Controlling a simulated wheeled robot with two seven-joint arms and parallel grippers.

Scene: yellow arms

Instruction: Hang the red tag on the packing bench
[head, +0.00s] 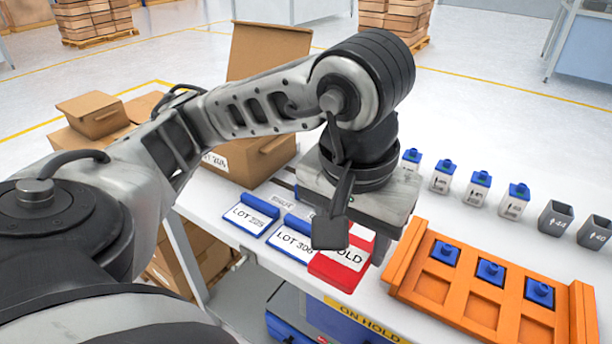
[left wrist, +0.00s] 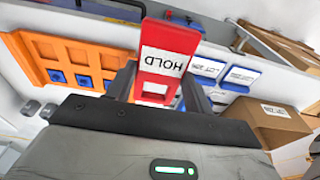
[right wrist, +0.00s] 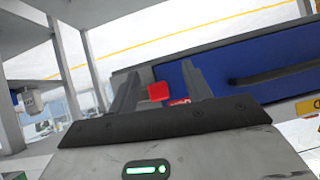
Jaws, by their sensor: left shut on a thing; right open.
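The red tag (head: 334,272) has a white label reading HOLD. It is at the front edge of the white packing bench (head: 240,238). My left gripper (head: 338,232) is over the tag in the head view and partly hides it. In the left wrist view the red tag (left wrist: 152,62) stands between the fingers of my left gripper (left wrist: 160,88), which is shut on it. My right gripper (right wrist: 160,85) is open, with its fingers spread towards a blue panel (right wrist: 240,68). A small red piece (right wrist: 158,91) shows between them; I cannot tell what it is. My right gripper is outside the head view.
Two blue-edged LOT tags (head: 292,240) lie left of the red tag. An orange rack (head: 430,282) with blue pieces stands to its right. Small bottles (head: 478,188) line the back. An open cardboard box (head: 250,160) is behind. A yellow ON HOLD strip (head: 366,320) is below the front edge.

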